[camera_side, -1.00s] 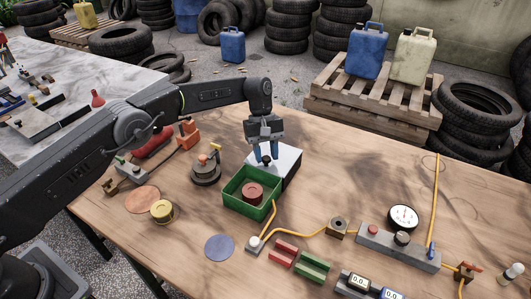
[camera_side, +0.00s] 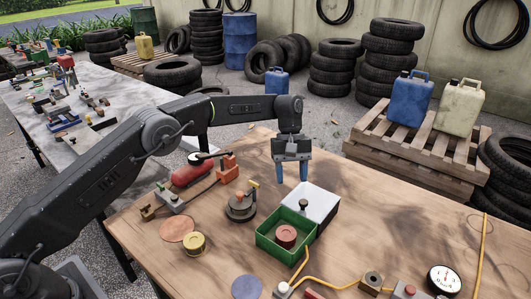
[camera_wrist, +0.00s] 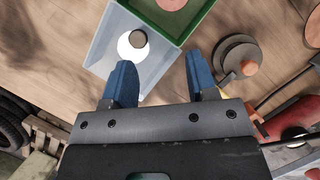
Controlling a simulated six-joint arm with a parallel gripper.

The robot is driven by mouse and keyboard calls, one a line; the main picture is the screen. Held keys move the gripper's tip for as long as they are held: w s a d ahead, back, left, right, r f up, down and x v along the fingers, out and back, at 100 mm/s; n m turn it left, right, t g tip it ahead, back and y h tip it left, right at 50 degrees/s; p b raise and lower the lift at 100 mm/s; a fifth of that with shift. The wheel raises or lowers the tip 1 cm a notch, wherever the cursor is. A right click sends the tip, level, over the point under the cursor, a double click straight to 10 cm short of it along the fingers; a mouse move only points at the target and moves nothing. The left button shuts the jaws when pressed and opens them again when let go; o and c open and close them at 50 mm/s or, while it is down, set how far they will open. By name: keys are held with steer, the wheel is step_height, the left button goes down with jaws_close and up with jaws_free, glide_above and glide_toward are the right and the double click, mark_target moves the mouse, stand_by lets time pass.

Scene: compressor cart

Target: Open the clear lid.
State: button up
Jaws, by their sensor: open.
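A pale box (camera_side: 325,206) adjoins an open green tray (camera_side: 268,243) on the wooden table. The clear lid with its dark round knob (camera_side: 303,203) appears to lie over the pale box; whether it is fully seated is unclear. In the wrist view the pale lid (camera_wrist: 105,40) shows the grey knob (camera_wrist: 138,40) and a white disc beneath or beside it. A red puck (camera_side: 286,235) sits in the green tray. My gripper (camera_side: 292,180) is open and empty above the far-left side of the pale box, apart from the knob. Its blue fingers show in the wrist view (camera_wrist: 160,66).
A yellow puck (camera_side: 193,244) and a red cylinder (camera_side: 193,174) lie farther left. A yellow hose (camera_side: 325,286) and a gauge (camera_side: 444,280) are at the front right.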

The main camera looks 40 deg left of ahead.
steer(key=s+a+r, duration=0.1)
steer(key=a+r, duration=0.3)
steer(key=a, duration=0.3)
steer(key=shift+s+a+r, duration=0.35)
steer(key=shift+a, duration=0.05)
steer(key=s+a+r+m+t+y, duration=0.15)
steer(key=s+r+m+t, duration=0.25)
steer(key=s+r, duration=1.05)
steer(key=s+a+f+m+t+y, duration=0.1)
steer(key=s+f+m+t, duration=0.1)
steer(key=s, duration=0.8)
steer(key=s+f+m+t, duration=0.2)
steer(key=s+m, duration=0.1)
steer(key=s, duration=0.6)
steer(key=shift+s+a+t+y, duration=0.35)
steer(key=shift+s+t, duration=0.05)
